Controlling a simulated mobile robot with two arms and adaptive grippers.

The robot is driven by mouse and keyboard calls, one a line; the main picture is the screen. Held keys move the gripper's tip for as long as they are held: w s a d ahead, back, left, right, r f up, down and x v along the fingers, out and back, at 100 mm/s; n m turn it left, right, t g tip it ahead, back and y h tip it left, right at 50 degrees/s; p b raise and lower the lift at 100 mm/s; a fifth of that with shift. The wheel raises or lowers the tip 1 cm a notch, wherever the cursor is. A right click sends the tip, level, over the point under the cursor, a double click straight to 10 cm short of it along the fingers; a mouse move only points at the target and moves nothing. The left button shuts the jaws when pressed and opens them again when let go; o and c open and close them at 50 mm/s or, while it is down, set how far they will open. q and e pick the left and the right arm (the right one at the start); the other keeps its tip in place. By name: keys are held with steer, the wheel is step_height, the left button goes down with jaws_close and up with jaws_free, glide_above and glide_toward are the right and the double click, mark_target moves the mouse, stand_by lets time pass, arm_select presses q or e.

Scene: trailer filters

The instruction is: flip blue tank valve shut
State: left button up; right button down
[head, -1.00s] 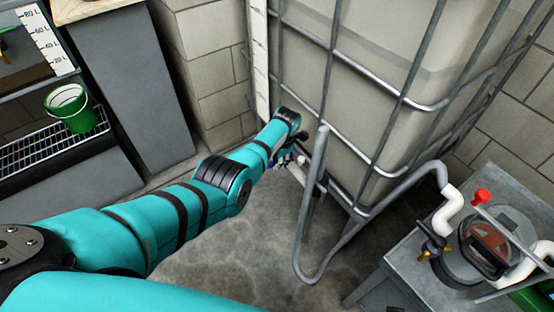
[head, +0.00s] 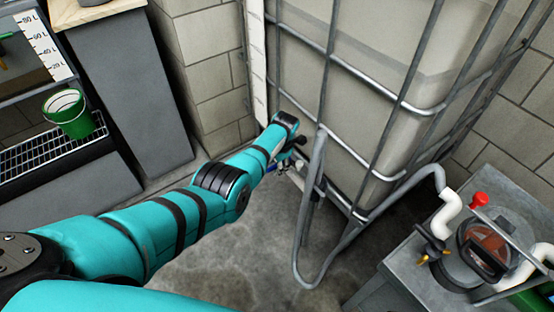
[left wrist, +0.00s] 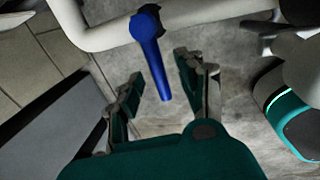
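The blue valve handle (left wrist: 151,55) hangs from a pale pipe (left wrist: 105,36) in the left wrist view, pointing down and slightly right. My left gripper (left wrist: 157,82) is open, its two dark-padded fingers on either side of the handle's lower part. I see a gap on both sides, so it does not appear gripped. In the head view, my left gripper (head: 287,160) is low beside the caged tank (head: 390,95); the wrist covers much of the valve, and only a small bit of blue shows. My right gripper is not in view.
A bent grey hose (head: 306,230) loops in front of the tank close to my gripper. A metal table (head: 405,275) with a pump and a red-knobbed valve (head: 479,198) stands at the right. A green bucket (head: 72,117) sits on a rack at left. Bare concrete floor lies below my arm.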

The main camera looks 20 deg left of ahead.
arm_select(q)
step_height(320, 180, up, 12)
steer(key=s+d, duration=0.1)
steer(key=d, duration=0.1)
steer(key=shift+s+f, duration=0.15)
steer(key=shift+f, duration=0.05)
stand_by(0.5)
